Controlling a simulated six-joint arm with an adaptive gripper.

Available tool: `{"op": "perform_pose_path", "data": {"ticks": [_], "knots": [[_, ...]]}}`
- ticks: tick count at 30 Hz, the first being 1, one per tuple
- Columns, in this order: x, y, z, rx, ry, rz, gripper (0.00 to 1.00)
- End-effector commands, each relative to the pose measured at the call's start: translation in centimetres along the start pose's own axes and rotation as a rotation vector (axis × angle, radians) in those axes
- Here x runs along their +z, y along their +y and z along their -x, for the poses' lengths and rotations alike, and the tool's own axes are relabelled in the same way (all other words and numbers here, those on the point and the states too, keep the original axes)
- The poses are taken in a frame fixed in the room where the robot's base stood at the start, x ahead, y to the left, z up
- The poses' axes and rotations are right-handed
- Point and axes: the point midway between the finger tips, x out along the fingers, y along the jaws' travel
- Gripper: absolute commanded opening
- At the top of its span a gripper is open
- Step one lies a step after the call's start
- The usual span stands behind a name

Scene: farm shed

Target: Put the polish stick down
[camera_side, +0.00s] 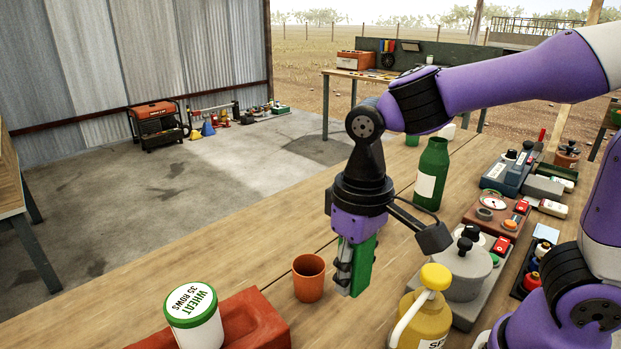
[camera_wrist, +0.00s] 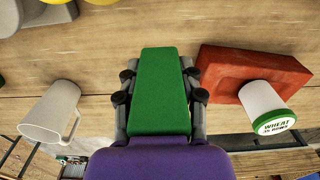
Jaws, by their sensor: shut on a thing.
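The polish stick, a green block (camera_side: 362,264), is upright between the fingers of my gripper (camera_side: 352,270). The gripper points down over the wooden table (camera_side: 255,262) and is shut on the stick. In the wrist view the stick's broad green face (camera_wrist: 160,92) fills the space between the dark fingers (camera_wrist: 160,88). Its lower end is close to the table top; I cannot tell whether it touches. Part of the stick is hidden by a finger in the side view.
A terracotta cup (camera_side: 309,278) stands just left of the stick. A red brick block (camera_side: 258,325) and a wheat tub (camera_side: 194,318) are at front left. A green bottle (camera_side: 431,175) and a yellow-topped pump container (camera_side: 425,315) stand to the right. A white mug (camera_wrist: 50,112) shows in the wrist view.

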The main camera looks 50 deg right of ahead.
Motion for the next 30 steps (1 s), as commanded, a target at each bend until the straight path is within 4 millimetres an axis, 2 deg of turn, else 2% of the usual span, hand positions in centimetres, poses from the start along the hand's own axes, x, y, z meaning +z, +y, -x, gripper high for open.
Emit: {"op": "perform_pose_path", "data": {"ticks": [2,4,12,16,21,27,30], "knots": [[0.4,-0.1,-0.7,0.000,0.000,-0.002,0.00],[0.1,0.8,-1.6,0.001,-0.002,-0.009,0.00],[-3.1,6.8,-5.7,0.000,-0.004,-0.012,0.00],[-4.2,8.7,-7.0,0.000,-0.002,-0.007,0.00],[-4.8,9.6,-7.9,0.000,-0.001,-0.002,0.00],[-4.7,9.6,-11.0,0.000,-0.003,-0.001,0.00],[-4.8,9.6,-11.6,0.000,0.000,-0.001,0.00]]}}
